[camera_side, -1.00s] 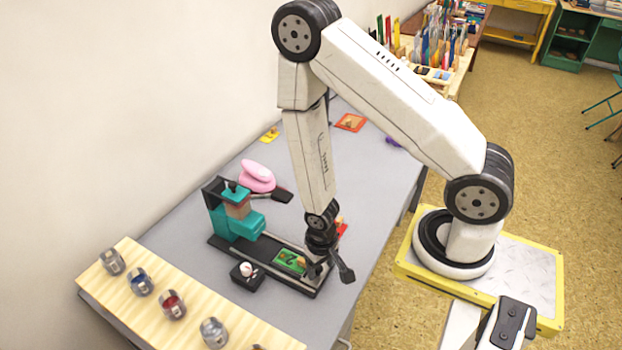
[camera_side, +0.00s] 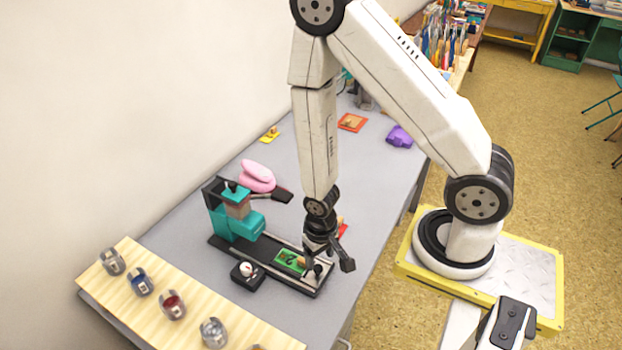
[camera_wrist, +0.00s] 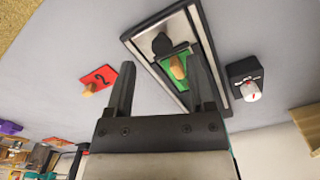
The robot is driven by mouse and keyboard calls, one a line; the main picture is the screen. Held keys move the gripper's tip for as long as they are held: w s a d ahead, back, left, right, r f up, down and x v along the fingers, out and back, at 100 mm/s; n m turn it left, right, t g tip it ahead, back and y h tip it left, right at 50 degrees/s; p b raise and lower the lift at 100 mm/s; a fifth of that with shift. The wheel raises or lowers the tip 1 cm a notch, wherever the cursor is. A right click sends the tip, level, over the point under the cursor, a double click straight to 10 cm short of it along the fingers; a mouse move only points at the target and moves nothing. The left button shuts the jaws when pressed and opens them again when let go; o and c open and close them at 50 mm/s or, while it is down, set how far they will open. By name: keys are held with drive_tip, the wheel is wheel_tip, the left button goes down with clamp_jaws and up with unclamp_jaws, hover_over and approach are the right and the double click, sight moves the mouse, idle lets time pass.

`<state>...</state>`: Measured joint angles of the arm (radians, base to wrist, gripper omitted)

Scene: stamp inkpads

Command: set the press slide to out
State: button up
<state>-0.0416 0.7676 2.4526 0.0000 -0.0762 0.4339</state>
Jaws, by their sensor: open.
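The teal press (camera_side: 233,218) stands on a long black base with a pale rail (camera_side: 303,279). A green plate (camera_side: 289,262) marked with a number lies at the rail's near right end, well clear of the press head. In the wrist view the green plate (camera_wrist: 178,70) carries a wooden knob, and a dark knob (camera_wrist: 161,44) stands beside it on the slide. My gripper (camera_side: 328,267) is open above that end of the rail. In the wrist view its fingers (camera_wrist: 158,62) are spread with nothing held between them.
A black box with a white knob (camera_side: 247,273) sits beside the rail. A red numbered plate (camera_wrist: 97,78) lies on the other side. Pink (camera_side: 257,176) and purple (camera_side: 399,137) objects stand farther back.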

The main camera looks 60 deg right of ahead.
drive_tip(key=shift+r, duration=2)
drive_tip(key=shift+s, duration=0.1)
drive_tip(key=shift+r, duration=0.1)
drive_tip(key=shift+w+r, duration=0.35)
drive_tip(key=shift+r, duration=0.1)
drive_tip(key=w+r+n+t, duration=0.1)
drive_tip(key=r+n, duration=0.1)
drive_tip(key=r, duration=0.4)
drive_tip(key=w+d+r+n+t, duration=0.1)
drive_tip(key=w+r+n, duration=0.1)
drive_tip(key=r, duration=0.5)
drive_tip(key=shift+w+r+n+t, duration=0.2)
drive_tip(key=shift+r+n+t, duration=0.1)
